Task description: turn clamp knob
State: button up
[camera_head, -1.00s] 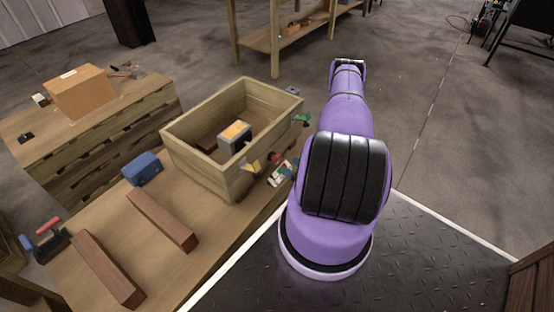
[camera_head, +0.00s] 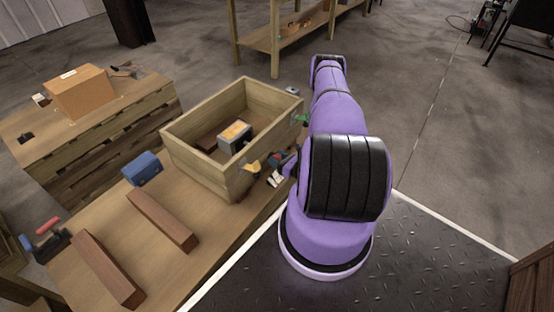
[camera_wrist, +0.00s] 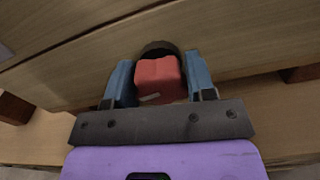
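In the wrist view a red, block-like clamp knob (camera_wrist: 158,78) with a dark round part behind it sits between the two blue fingers of my gripper (camera_wrist: 160,80). The fingers flank the knob closely on both sides. Whether they press on it cannot be told. In the head view my gripper is small and partly hidden by my purple arm, beside the right outer wall of the wooden box (camera_head: 212,169). A yellow clamp part (camera_head: 252,166) shows on that wall, left of my gripper. A green part (camera_head: 302,118) shows near the far corner.
The box stands on a wooden bench (camera_head: 165,265) and holds a grey block with an orange top (camera_head: 234,136). A blue block (camera_head: 141,168) and two brown bars (camera_head: 160,220) lie left of it. A red-and-blue handled tool (camera_head: 45,240) is at far left.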

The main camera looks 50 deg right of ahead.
jog(key=c, duration=0.3)
jog(key=m, duration=0.2)
jog(key=shift+d+m, duration=0.1)
jog(key=shift+m, duration=0.3)
jog(key=m, duration=0.4)
jog(key=shift+m, duration=0.3)
jog(key=m, duration=0.4)
jog(key=shift+d+f, duration=0.1)
jog(key=m, duration=0.5)
jog(key=shift+s+f, duration=0.1)
jog(key=shift+m, duration=0.3)
